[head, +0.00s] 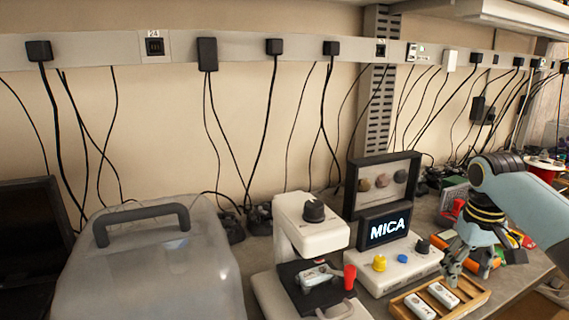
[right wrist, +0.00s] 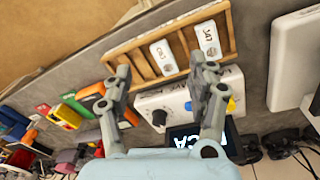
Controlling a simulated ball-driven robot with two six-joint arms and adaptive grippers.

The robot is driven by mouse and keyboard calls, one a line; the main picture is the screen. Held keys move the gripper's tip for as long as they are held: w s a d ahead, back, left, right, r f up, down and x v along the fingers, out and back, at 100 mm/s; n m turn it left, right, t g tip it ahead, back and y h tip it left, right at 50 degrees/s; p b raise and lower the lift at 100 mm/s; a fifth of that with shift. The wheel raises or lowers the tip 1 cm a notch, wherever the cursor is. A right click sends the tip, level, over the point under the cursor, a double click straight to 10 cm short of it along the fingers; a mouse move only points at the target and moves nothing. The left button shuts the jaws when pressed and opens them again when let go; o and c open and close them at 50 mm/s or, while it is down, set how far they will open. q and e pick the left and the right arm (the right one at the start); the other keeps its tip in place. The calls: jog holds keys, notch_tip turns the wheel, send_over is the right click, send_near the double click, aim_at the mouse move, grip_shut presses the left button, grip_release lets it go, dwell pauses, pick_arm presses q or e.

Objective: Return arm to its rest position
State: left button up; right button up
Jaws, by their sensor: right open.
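My right arm (head: 515,205) comes in from the right in the head view. Its gripper (head: 453,262) points down above the back of the wooden tray (head: 478,301). In the right wrist view the gripper (right wrist: 164,72) has its two fingers spread apart with nothing between them. Two white labelled pieces lie in the tray, one nearer (head: 419,306) and one farther (head: 442,294). My left gripper is not in view.
A control box with a screen reading MICA (head: 388,228) stands just left of the gripper. A white scope-like device (head: 312,238) holds another white piece (head: 318,277). A translucent case (head: 150,270) fills the left. Assorted clutter lies behind my right arm.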

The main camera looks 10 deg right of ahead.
jog(key=s+a+f+n+t, duration=0.15)
jog(key=s+a+f, duration=0.25)
jog(key=s+a, duration=0.8)
jog(key=s+a+r+t, duration=0.1)
jog(key=s+a+r, duration=0.15)
jog(key=s, duration=0.55)
jog(key=s+a+r+t, duration=0.1)
jog(key=s+r, duration=0.3)
jog(key=s, duration=0.4)
notch_tip(320, 180, down, 34)
jog(key=d+f+g+b, duration=0.1)
jog(key=d+g+b, duration=0.15)
jog(key=b, duration=0.75)
pick_arm(q)
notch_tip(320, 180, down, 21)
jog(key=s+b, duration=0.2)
jog(key=b, duration=0.8)
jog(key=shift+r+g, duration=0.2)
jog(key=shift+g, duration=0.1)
pick_arm(e)
jog(key=s+f, duration=1)
jog(key=f, duration=0.4)
jog(key=s+d+f, duration=0.1)
jog(key=s+f, duration=0.9)
jog(key=f, duration=0.3)
jog(key=shift+s+d+f, duration=0.15)
jog(key=shift+f, duration=0.2)
